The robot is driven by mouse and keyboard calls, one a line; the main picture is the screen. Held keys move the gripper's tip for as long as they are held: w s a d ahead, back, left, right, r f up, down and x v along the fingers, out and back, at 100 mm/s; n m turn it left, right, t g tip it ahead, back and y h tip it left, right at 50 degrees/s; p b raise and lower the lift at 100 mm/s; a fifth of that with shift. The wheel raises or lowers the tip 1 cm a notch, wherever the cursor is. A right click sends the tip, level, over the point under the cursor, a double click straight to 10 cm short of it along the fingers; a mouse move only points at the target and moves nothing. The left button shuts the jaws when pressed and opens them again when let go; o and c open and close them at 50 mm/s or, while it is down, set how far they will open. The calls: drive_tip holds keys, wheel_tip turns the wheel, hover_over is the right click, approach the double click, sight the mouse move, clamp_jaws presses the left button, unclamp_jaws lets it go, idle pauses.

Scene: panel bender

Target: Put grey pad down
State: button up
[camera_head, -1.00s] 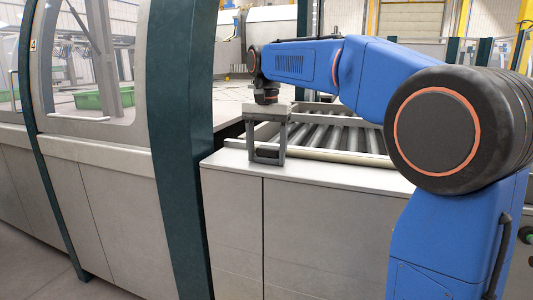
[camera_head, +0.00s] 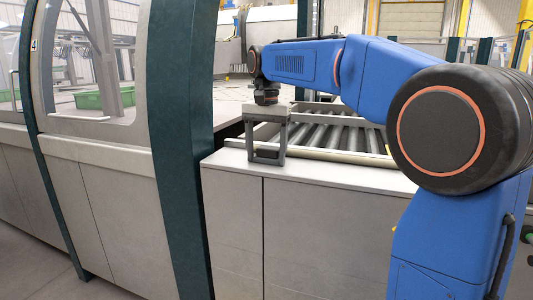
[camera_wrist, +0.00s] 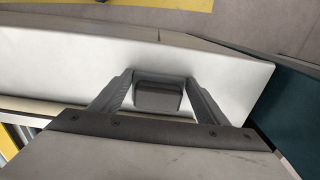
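The grey pad (camera_head: 266,153) is a small dark block at the pale ledge (camera_head: 225,160) in front of the rollers. My gripper (camera_head: 266,157) points down over this ledge, with one finger on each side of the pad. In the wrist view the pad (camera_wrist: 158,97) fills the space between the fingertips of my gripper (camera_wrist: 160,90), which appear shut on its sides. The pad is very low, close to the ledge surface; whether it touches the surface is hard to tell.
A roller conveyor (camera_head: 340,137) lies just behind the ledge. A dark green machine pillar (camera_head: 180,140) stands close at the left, and the windowed machine housing (camera_head: 95,165) extends beyond it. The ledge to the right of my gripper is bare.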

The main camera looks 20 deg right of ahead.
sight(267, 149)
drive_tip(key=shift+f, duration=0.7)
wheel_tip(267, 149, up, 14)
drive_tip(key=shift+f, duration=0.2)
